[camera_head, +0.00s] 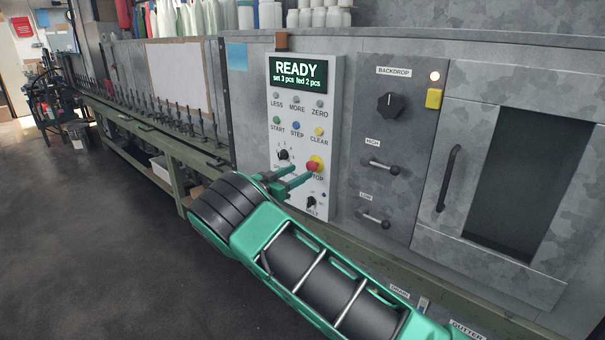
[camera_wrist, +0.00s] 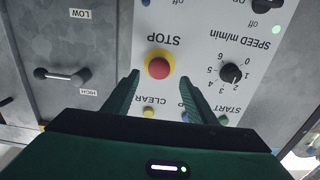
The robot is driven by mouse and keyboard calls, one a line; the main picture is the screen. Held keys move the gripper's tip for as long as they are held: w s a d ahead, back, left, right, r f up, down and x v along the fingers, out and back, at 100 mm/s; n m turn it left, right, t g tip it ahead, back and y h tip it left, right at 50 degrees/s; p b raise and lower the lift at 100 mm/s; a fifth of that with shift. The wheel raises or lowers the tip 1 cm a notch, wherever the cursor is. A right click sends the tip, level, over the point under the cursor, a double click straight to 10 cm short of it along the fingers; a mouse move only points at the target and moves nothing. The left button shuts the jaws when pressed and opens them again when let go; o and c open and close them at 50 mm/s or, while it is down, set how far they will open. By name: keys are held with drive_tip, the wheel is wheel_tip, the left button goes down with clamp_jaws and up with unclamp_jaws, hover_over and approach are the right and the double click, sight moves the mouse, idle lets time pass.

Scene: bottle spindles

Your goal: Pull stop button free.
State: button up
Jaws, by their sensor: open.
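The stop button (camera_head: 314,165) is a red mushroom head on a yellow collar, on the white control panel (camera_head: 331,120). The wrist view is upside down and shows the stop button (camera_wrist: 159,67) just beyond my fingertips, roughly midway between them. My gripper (camera_head: 298,176) is open, its green fingers pointing at the panel. In the wrist view, my gripper (camera_wrist: 160,78) has one finger on each side below the button, with a gap to both. Whether the button is pressed in cannot be told. The fingers and arm hide part of the panel's lower area.
Close to the button are the speed knob (camera_wrist: 231,73), the yellow CLEAR button (camera_head: 319,132) and the lower belt knob (camera_head: 311,202). The panel's display (camera_head: 298,72) reads READY. Right of it are the HIGH lever (camera_head: 380,166) and the backdrop knob (camera_head: 390,105).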

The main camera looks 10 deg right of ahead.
drive_tip(key=v, duration=0.6)
drive_tip(key=shift+s, duration=0.1)
drive_tip(key=s+d+n+g+y, duration=0.25)
drive_tip(key=s+d, duration=0.25)
drive_tip(key=d, duration=0.5)
drive_tip(key=s+d+n+g+y, duration=0.1)
drive_tip(key=s+d+g+y, duration=0.25)
drive_tip(key=d, duration=0.65)
drive_tip(key=s+a+r+n+y, duration=0.2)
drive_tip(key=s+n+y, duration=0.2)
drive_tip(key=s, duration=1.1)
drive_tip(key=s+a+r+n+y, duration=0.2)
drive_tip(key=s+n+y, duration=0.15)
drive_tip(key=s, duration=1.15)
drive_tip(key=s+d+f+m+g, duration=0.1)
drive_tip(key=s+d+m+g, duration=0.1)
drive_tip(key=s+d, duration=0.3)
drive_tip(key=s+d+f+m+g+y, duration=0.1)
drive_tip(key=s+d+m, duration=0.3)
drive_tip(key=s, duration=0.8)
drive_tip(key=shift+s+d+m+g, duration=0.3)
drive_tip(key=shift+d+g, duration=0.5)
drive_tip(key=shift+d, duration=0.25)
